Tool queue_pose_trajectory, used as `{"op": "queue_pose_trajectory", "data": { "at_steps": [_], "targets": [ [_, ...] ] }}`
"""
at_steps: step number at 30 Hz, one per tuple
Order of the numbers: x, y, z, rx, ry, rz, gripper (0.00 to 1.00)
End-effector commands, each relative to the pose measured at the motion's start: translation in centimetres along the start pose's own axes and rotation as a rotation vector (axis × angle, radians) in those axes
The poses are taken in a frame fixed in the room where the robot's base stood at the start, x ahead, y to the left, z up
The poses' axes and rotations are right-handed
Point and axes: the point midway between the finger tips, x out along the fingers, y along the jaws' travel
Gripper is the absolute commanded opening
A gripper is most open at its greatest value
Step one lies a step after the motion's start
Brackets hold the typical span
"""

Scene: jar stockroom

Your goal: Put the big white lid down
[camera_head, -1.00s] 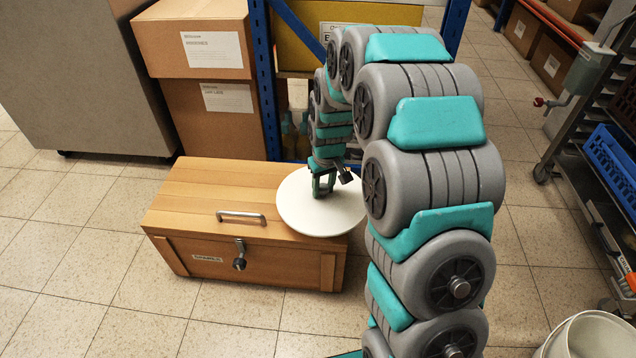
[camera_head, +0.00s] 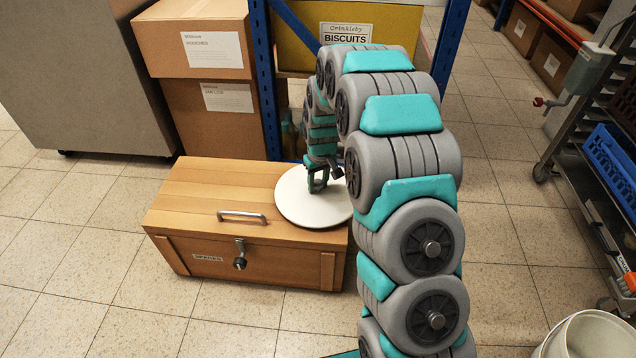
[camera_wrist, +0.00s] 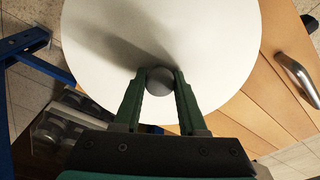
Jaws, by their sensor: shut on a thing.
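The big white lid (camera_head: 307,208) is a flat round disc at the right end of the wooden chest (camera_head: 185,208). It looks level and partly overhangs the chest's right side; whether it touches the top is hard to tell. My gripper (camera_head: 317,190) is above the lid's middle. The wrist view also shows the lid's broad white face (camera_wrist: 215,45). My arm hides the lid's right edge in the head view.
The chest has a metal handle (camera_head: 242,217) on its top and a latch (camera_head: 240,255) in front. Cardboard boxes (camera_head: 205,85) and a blue rack post (camera_head: 264,85) stand behind. A white tub (camera_head: 560,340) is at lower right. The chest's left top is bare.

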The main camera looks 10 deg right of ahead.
Motion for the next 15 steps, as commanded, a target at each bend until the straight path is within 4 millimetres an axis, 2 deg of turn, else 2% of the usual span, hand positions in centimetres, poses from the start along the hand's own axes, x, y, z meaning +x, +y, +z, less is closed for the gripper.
{"op": "queue_pose_trajectory", "data": {
  "at_steps": [5, 6, 13, 15],
  "targets": [
    [0.39, 0.0, 0.06, 0.0, 0.0, 0.0, 0.0],
    [0.3, 0.0, 0.04, 0.0, 0.0, 0.0, 0.45],
    [0.28, 0.0, 0.05, 0.0, 0.0, 0.0, 0.71],
    [0.28, 0.0, 0.05, 0.0, 0.0, 0.0, 0.71]
  ]
}}
